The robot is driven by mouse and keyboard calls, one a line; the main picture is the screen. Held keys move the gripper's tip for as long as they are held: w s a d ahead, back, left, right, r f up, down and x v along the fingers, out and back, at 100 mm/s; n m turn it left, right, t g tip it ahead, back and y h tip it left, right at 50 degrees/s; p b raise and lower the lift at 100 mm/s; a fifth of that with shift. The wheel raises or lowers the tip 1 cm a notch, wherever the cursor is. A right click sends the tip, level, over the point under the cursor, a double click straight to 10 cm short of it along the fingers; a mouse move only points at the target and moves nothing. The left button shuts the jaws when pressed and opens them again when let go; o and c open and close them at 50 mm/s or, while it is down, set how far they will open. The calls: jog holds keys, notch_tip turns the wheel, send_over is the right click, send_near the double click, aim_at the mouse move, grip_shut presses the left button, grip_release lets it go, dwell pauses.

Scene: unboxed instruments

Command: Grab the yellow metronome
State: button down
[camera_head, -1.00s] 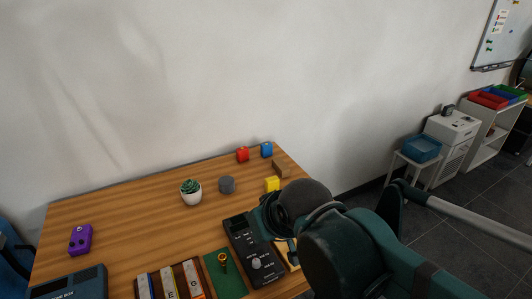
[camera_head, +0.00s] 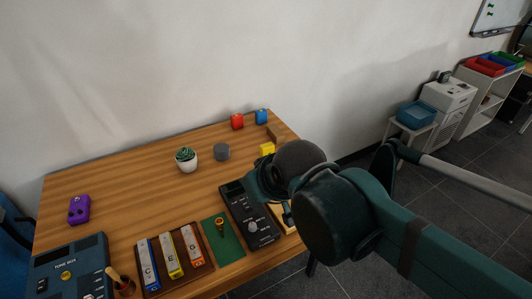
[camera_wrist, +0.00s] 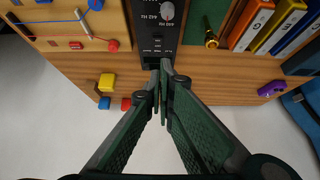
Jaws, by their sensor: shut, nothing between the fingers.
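A small yellow block-shaped metronome (camera_head: 267,149) stands on the wooden table near its right side, just left of my arm. In the wrist view the yellow metronome (camera_wrist: 106,82) is left of my fingers, close to the table edge. My gripper (camera_wrist: 163,76) is shut and empty, its fingertips over the end of a black device (camera_wrist: 150,20). It is apart from the metronome. In the head view my fingertips are hidden behind my own arm.
A red block (camera_head: 237,121) and a blue block (camera_head: 261,116) stand by the wall. A brown block (camera_head: 277,132), grey cylinder (camera_head: 222,152) and potted succulent (camera_head: 188,160) are nearby. A chime set (camera_head: 172,258) and green mat (camera_head: 222,240) lie in front.

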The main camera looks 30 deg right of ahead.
jog(key=c, duration=3.2)
grip_release()
jog(key=o, duration=1.2)
jog(key=shift+c, duration=0.2)
